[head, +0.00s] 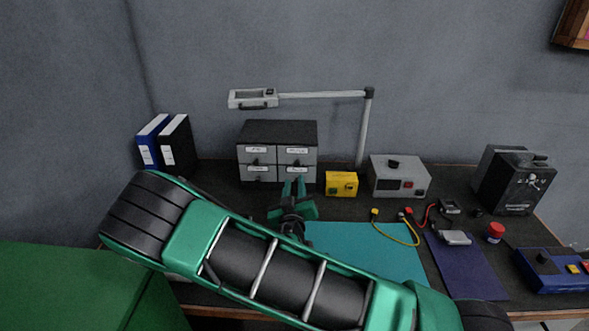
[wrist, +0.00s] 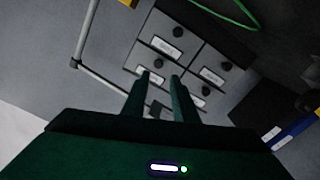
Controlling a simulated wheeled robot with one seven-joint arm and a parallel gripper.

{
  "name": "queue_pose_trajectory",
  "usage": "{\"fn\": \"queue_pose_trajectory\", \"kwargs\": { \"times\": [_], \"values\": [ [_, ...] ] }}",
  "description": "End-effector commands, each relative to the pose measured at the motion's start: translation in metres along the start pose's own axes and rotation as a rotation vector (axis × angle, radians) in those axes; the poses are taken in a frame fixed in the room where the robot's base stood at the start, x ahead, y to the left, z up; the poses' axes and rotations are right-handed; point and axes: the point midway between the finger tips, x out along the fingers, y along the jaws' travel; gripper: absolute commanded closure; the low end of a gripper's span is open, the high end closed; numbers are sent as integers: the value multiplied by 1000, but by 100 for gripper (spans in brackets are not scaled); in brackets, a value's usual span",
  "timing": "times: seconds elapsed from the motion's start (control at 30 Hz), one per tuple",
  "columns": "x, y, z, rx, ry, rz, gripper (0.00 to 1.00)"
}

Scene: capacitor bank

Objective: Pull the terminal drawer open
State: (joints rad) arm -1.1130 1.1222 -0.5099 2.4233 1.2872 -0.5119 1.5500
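A grey cabinet with a dark top (head: 277,131) and two rows of two labelled drawers stands at the back of the bench. It also shows in the wrist view (wrist: 190,65), upside down. The labels are too small to read, so I cannot tell which is the terminal drawer. All the drawers look shut. My gripper (head: 294,181) points at the cabinet's right column. In the wrist view its two fingers (wrist: 160,76) are apart with nothing held. A dark round knob (wrist: 158,70) shows between the fingertips, apparently beyond them; contact is not visible.
A yellow box (head: 341,184) and a grey instrument (head: 399,177) stand right of the cabinet. A lamp post (head: 363,135) rises behind them. Binders (head: 177,143) stand at left. A teal mat (head: 365,250) lies in front. My arm hides much of the bench's front.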

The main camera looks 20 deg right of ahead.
Motion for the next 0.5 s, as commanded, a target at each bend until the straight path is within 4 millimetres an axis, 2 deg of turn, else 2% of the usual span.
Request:
{"fn": "queue_pose_trajectory", "kwargs": {
  "times": [0.5],
  "values": [
    [83,3,0,3,-1,6,74]
  ]
}}
